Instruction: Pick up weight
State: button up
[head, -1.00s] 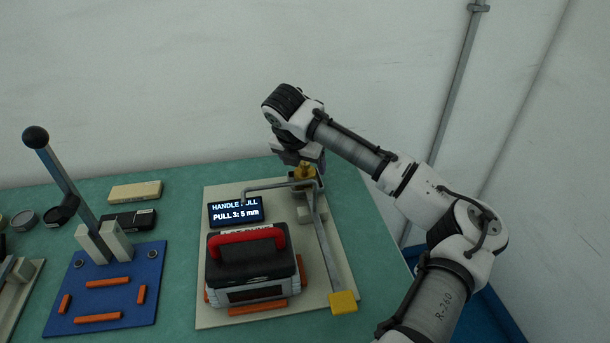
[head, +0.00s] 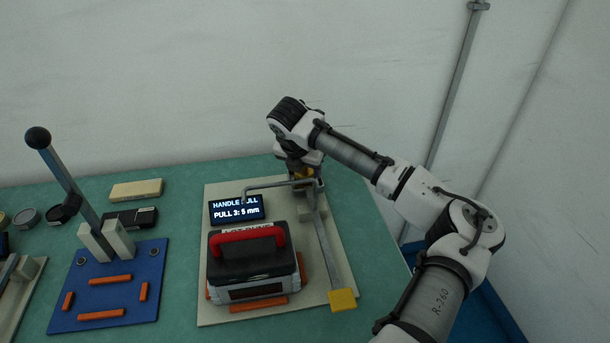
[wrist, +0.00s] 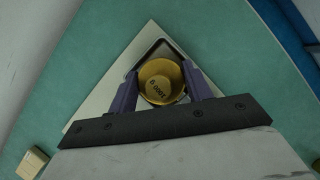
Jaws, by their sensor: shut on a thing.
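The weight (wrist: 160,80) is a round brass piece with dark lettering on its top, seen from above in the wrist view. My gripper (wrist: 160,85) has a finger on each side of it and is shut on it. In the head view my gripper (head: 303,170) points down at the back of the beige board, and it mostly hides the weight. I cannot tell whether the weight is lifted off its support.
A beige board (head: 215,305) carries a black case with a red handle (head: 247,240), a display (head: 237,208) reading "PULL 3: 5 mm" and a lever with a yellow end (head: 342,300). A blue plate (head: 130,320) with an upright lever stands left.

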jog(key=shift+r, duration=0.1)
grip_shut()
notch_tip(320, 180, up, 20)
jog(key=b, duration=0.2)
dwell(0.4)
